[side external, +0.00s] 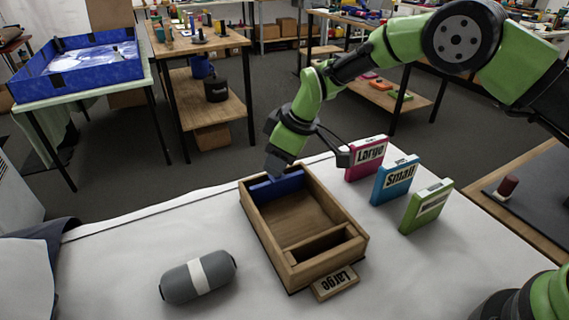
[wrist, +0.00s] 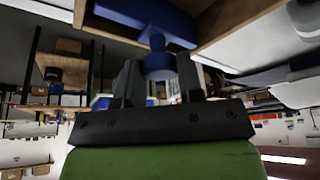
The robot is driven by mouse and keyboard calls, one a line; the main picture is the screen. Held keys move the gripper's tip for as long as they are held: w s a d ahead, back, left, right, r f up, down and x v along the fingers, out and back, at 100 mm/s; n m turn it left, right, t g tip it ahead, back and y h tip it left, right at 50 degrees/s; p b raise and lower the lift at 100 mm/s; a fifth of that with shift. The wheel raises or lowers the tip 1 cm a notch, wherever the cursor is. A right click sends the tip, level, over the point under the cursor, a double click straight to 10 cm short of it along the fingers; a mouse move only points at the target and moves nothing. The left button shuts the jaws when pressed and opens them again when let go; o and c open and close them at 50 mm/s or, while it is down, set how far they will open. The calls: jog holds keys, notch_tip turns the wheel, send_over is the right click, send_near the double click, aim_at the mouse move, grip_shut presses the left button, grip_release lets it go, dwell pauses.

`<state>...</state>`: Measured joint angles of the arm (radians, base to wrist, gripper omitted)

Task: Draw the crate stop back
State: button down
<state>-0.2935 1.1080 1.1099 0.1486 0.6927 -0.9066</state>
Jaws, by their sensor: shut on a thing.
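The wooden crate (side external: 328,259) stands on the white-covered table, with a small compartment at its near end. The crate stop is a blue plate (side external: 279,187) across the inside of the crate, close to its far end. In the wrist view the blue stop (wrist: 145,18) shows at the top, with a round blue knob (wrist: 158,64) projecting from it. My gripper (side external: 274,167) is at the far end of the crate. In the wrist view its fingers (wrist: 158,80) are shut on the knob, one on each side. The fingertips are hard to make out in the side view.
A grey cylinder with a white band (side external: 199,277) lies left of the crate. A "Large" plate (side external: 335,283) lies at its near end. Pink "Large" (side external: 366,158), blue "Small" (side external: 395,180) and green (side external: 426,206) boxes stand to the right. The main floor of the crate is empty.

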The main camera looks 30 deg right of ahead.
jog(key=shift+w, duration=0.15)
jog(key=c, duration=0.8)
grip_release()
jog(key=shift+o, duration=0.2)
jog(key=shift+r, duration=0.1)
jog(key=v, duration=1)
jog(key=s+d+r+m+t, duration=0.2)
jog(key=s+d+r+m, duration=0.4)
jog(key=s+r, duration=0.55)
jog(key=s+d+m+t, duration=0.1)
jog(key=s+d+m, duration=0.1)
jog(key=s, duration=0.6)
jog(key=s+d+r+m+t+h, duration=0.1)
jog(key=s+d+m, duration=0.2)
jog(key=s+m, duration=0.2)
jog(key=s, duration=0.3)
jog(key=shift+r, duration=0.25)
